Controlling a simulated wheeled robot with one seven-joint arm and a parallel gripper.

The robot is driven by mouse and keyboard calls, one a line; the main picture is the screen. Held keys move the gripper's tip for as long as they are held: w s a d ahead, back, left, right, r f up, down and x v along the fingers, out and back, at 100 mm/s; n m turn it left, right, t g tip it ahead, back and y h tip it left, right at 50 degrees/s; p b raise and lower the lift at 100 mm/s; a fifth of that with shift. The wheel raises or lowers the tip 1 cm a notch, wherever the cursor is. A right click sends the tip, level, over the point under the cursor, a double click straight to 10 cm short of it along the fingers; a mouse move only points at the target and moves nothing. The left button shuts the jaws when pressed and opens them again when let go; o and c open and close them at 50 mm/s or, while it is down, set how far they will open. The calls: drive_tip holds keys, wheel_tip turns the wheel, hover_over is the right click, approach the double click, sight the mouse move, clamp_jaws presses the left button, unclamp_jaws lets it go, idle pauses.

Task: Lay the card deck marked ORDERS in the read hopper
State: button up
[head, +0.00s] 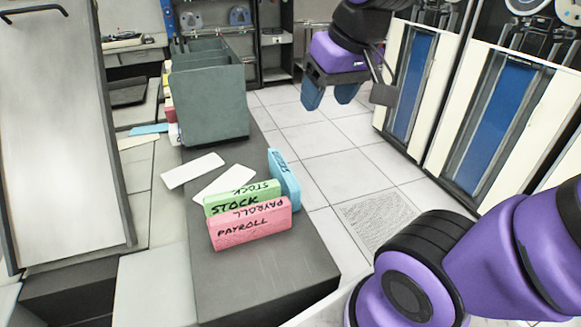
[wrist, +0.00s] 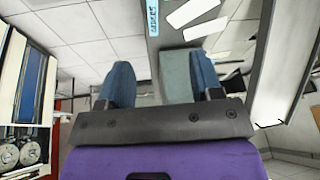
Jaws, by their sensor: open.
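A blue card deck (head: 284,180) stands on edge on the dark bench, with dark lettering too small and slanted to read for sure. It also shows as a blue strip near the top of the wrist view (wrist: 153,17). A green deck marked STOCK (head: 240,198) and a pink deck marked PAYROLL (head: 250,225) stand to its left and front. My gripper (head: 330,96) is open and empty, raised above the floor to the right of the bench; its blue fingers also show in the wrist view (wrist: 163,75). I cannot tell which part is the read hopper.
A grey-green divided box (head: 210,105) stands on the dark bench (head: 255,275) behind the decks. Loose white cards (head: 192,170) lie between them. A pale slanted panel (head: 65,130) rises at left. Blue-fronted cabinets (head: 505,110) stand at right. The tiled floor between is clear.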

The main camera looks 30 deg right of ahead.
drive_tip(key=w+f+m+g, duration=0.1)
drive_tip(key=w+f+g, duration=0.1)
drive_tip(key=w+f, duration=0.7)
drive_tip(key=m+g, duration=0.1)
drive_tip(key=g, duration=0.1)
hover_over(283, 175)
drive_tip(key=w+d, duration=0.2)
drive_tip(key=w, duration=0.1)
drive_tip(key=shift+h, duration=0.3)
wheel_tip(283, 175, down, 9)
drive_tip(key=shift+w+a+f, duration=0.1)
drive_tip(key=shift+a+f, duration=0.05)
drive_tip(key=shift+f, duration=0.05)
drive_tip(key=shift+w+f, duration=0.2)
drive_tip(key=shift+f, duration=0.35)
drive_tip(key=f, duration=1)
drive_tip(key=shift+s+f, duration=0.2)
drive_tip(key=shift+f, duration=0.1)
drive_tip(key=shift+c, duration=0.2)
clamp_jaws()
